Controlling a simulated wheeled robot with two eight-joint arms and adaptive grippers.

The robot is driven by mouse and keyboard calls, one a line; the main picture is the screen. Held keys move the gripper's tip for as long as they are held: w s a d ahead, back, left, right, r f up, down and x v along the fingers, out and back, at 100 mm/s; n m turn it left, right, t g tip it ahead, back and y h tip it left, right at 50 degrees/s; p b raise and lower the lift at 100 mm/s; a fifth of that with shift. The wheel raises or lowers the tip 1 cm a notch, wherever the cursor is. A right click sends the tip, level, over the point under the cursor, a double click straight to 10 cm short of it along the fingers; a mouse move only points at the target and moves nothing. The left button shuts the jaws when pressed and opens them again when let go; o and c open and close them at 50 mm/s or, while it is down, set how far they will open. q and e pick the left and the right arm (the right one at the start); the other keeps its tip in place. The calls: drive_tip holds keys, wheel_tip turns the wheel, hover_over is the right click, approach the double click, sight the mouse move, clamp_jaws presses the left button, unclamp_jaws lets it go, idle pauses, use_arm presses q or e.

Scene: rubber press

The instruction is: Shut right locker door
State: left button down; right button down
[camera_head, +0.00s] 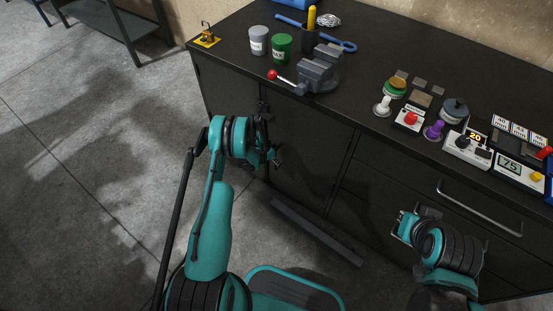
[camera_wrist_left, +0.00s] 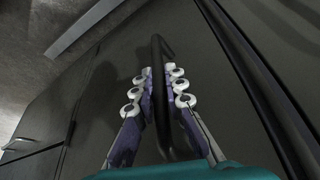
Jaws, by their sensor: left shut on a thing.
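The dark locker door (camera_head: 308,155) is on the front of the black workbench, left of the drawers, in the head view. It looks roughly in line with the cabinet front; any small gap is hard to tell in the dark. My left gripper (camera_head: 273,153) is at the door's left side. In the left wrist view, its purple fingers with white pads (camera_wrist_left: 160,95) are shut around a dark bar handle (camera_wrist_left: 161,60). The handle is hidden by the gripper in the head view. My right gripper (camera_head: 407,226) is low in front of the drawers, its fingers not clear.
A drawer handle (camera_head: 480,207) sticks out near my right arm.

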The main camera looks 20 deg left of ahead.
use_arm(q)
drive_tip(key=shift+w, duration=0.2)
drive_tip(key=c, duration=1.6)
unclamp_jaws()
drive_tip(key=shift+o, duration=0.2)
drive_tip(key=shift+r, duration=0.1)
drive_tip(key=v, duration=1.1)
drive_tip(key=shift+a+r, duration=0.2)
drive_tip(key=shift+r, duration=0.15)
drive_tip(key=shift+s+r, duration=0.1)
